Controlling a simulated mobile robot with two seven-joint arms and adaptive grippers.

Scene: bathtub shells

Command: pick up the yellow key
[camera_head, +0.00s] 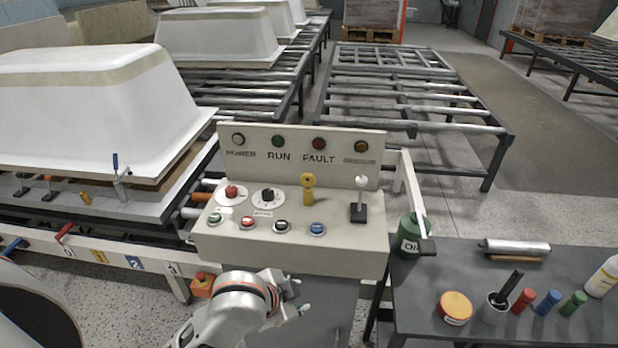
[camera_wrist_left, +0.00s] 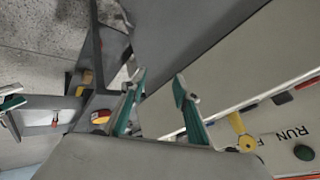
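The yellow key (camera_head: 308,188) stands upright on the sloped face of the beige control console (camera_head: 235,238), between the black dial and a white-knobbed lever. It also shows in the left wrist view (camera_wrist_left: 238,124), to the right of the fingers. My left gripper (camera_head: 299,296) is in front of the console, below and apart from the key. In the left wrist view its two teal fingers (camera_wrist_left: 160,88) are spread with nothing between them. A teal and white part at the left edge of the left wrist view (camera_wrist_left: 10,100) looks like my right gripper, mostly cut off.
A red knob (camera_head: 231,191), black dial (camera_head: 267,196) and lever (camera_head: 360,195) flank the key; several buttons lie below. A green can (camera_head: 409,236) stands right of the console. A dark table (camera_head: 420,290) holds bottles and a cup. White tub shells (camera_head: 90,110) stand left.

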